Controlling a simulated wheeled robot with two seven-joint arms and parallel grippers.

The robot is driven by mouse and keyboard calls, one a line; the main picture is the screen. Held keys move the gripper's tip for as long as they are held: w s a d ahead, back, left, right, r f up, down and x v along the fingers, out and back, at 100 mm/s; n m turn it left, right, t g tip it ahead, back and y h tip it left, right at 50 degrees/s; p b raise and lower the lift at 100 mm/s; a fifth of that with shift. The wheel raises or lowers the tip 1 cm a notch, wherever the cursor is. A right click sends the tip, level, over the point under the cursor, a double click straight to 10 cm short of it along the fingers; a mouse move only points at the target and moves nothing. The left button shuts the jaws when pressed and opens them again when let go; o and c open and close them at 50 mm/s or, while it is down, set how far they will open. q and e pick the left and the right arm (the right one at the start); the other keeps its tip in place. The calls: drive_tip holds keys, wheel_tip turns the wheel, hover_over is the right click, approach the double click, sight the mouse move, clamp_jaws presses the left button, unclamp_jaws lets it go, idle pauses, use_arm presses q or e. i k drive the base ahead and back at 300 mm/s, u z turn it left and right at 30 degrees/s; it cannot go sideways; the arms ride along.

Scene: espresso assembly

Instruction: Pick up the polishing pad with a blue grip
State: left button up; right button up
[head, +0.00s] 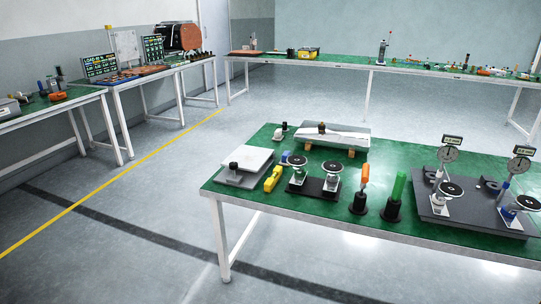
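No gripper of mine is in view. On the green-topped table in front, a small blue item (285,157) sits behind a yellow block (272,179), at the left of a black stand with two round black-topped pieces. It is too small to tell whether it is a pad with a blue grip. Other blue parts (507,190) show on the grey gauge plate at the right. I cannot identify the polishing pad with certainty.
The green table (322,222) also bears a grey scale-like plate (244,164), a pale tray (350,134), an orange-handled tool (365,174), a green cylinder (398,188) and the gauge plate (460,216). Other benches stand along the walls. The floor (130,230) at the left is clear.

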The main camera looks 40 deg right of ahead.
sight(285, 156)
drive_tip(key=i, duration=2.25)
drive_tip(key=z, duration=1.5)
